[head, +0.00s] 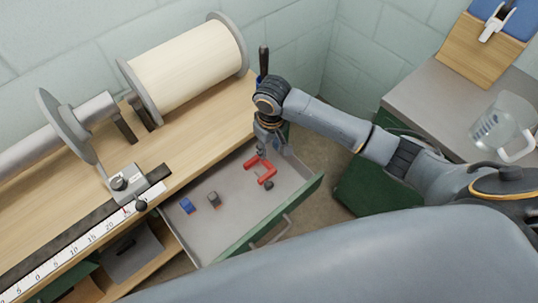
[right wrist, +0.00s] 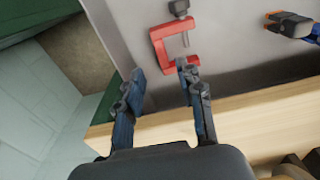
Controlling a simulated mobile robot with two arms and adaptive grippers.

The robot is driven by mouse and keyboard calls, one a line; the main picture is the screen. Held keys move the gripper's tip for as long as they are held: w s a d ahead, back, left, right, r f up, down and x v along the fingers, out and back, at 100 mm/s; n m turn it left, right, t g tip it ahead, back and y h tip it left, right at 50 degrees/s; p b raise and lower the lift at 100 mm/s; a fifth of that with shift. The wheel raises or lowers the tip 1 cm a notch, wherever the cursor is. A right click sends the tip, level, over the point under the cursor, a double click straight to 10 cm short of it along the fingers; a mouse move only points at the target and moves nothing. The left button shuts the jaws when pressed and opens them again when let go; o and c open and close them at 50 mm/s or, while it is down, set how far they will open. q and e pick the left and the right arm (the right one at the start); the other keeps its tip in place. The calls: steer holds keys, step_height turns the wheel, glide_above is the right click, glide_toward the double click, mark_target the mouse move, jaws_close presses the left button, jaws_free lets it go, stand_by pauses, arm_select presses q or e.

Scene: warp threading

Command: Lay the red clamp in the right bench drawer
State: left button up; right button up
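The red clamp (head: 270,173) is a C-shaped frame with a dark screw knob. It lies in the open drawer (head: 225,222), near its right end; the clamp also shows in the right wrist view (right wrist: 158,50). My right gripper (head: 272,150) is just above the clamp at the bench side of the drawer. In the right wrist view its two fingers (right wrist: 161,70) are apart with nothing between them. One fingertip overlaps the clamp's lower arm in the picture; I cannot tell if they touch. My left gripper is not in view.
A blue piece (head: 187,206) and a dark block (head: 214,199) lie further left in the drawer. The wooden bench (head: 195,145) carries a large wound roll (head: 190,65) and a ruler (head: 100,235). A grey side table (head: 440,105) with a glass jug (head: 500,125) stands right.

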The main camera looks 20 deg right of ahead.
steer(key=shift+r, duration=1.7)
steer(key=shift+s, duration=0.1)
